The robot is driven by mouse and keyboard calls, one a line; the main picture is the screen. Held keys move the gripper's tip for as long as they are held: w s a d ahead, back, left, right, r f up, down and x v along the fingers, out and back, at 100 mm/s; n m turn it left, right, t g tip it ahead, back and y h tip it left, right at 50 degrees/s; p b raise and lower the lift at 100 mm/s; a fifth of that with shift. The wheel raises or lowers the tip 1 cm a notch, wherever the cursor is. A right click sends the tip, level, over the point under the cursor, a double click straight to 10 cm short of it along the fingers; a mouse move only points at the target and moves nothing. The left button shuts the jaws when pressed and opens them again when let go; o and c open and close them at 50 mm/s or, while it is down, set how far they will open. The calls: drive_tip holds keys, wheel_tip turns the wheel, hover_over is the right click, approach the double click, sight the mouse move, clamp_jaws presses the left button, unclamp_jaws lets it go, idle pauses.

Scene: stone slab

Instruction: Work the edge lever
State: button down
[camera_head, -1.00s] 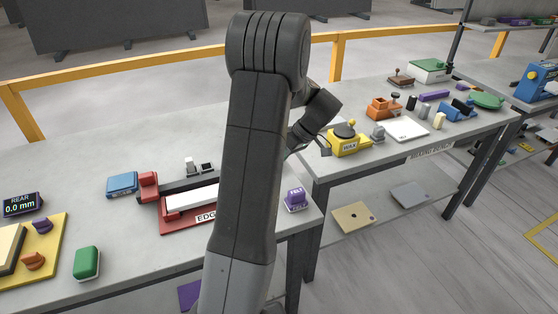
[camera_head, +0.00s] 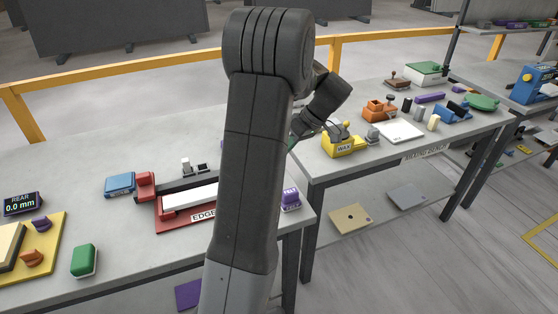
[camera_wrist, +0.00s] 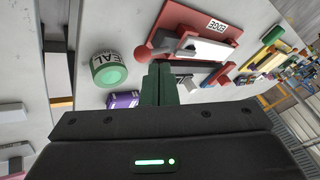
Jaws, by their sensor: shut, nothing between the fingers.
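The edge unit has a red base (camera_head: 172,226) with a white strip and an EDGE label. My arm hides its right part in the head view. In the wrist view, the red base (camera_wrist: 180,14) is at the top, and a red ball knob (camera_wrist: 142,53) sticks out at its near left end, apparently the lever's end. My gripper (camera_wrist: 160,66) is shut and empty, its green fingers just right of and below the knob. I cannot tell whether they touch it. In the head view my arm hides the fingertips.
A green-and-white SEAL cylinder (camera_wrist: 109,69) stands left of my fingers in the wrist view. A purple FELT block (camera_head: 290,200) sits by the bench's right edge. A yellow WAX unit (camera_head: 343,147) stands on the neighbouring bench. A blue block (camera_head: 119,184) lies left of the unit.

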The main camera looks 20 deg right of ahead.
drive_tip(key=shift+s+d+r, duration=0.15)
drive_tip(key=shift+d+r, duration=0.65)
drive_tip(key=shift+d, duration=0.25)
drive_tip(key=shift+s+d+r, duration=0.15)
drive_tip(key=shift+d+r, duration=0.65)
drive_tip(key=shift+d, duration=0.2)
